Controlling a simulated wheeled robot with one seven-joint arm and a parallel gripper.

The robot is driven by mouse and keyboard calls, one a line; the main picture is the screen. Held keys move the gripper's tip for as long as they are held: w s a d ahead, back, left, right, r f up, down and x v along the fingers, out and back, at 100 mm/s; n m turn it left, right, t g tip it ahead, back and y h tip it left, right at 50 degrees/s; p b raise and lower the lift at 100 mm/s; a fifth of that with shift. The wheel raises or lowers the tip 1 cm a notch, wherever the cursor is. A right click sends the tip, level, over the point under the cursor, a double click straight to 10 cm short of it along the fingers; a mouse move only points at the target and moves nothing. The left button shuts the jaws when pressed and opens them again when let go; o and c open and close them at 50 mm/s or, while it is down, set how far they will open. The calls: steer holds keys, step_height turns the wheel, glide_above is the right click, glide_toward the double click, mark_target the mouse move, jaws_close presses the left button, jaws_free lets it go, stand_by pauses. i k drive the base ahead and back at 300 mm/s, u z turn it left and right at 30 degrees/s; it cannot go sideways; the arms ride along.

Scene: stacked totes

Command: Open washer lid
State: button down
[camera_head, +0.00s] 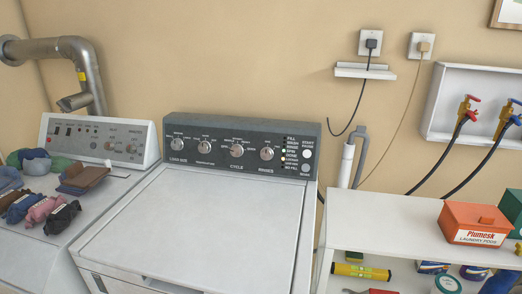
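The washer stands in the middle of the head view, with a dark control panel (240,148) of knobs and buttons along its back. Its lid (185,225) is a flat white panel on top and lies closed. The lid's front edge shows near the bottom of the view. My gripper is not in view.
At left, a second white machine (98,139) holds folded and rolled cloths (40,208). A metal duct (60,50) runs above it. At right, a white shelf (370,225) bears an orange laundry pods box (474,224). Hoses and outlets are on the wall.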

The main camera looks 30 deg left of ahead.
mark_target(214, 234)
steer(key=z, duration=0.05)
steer(key=k, duration=0.25)
steer(key=z, duration=0.8)
steer(key=i, duration=0.65)
steer(key=u, duration=1.95)
steer(key=i, duration=0.5)
steer(key=u, duration=0.15)
steer(key=k, duration=0.5)
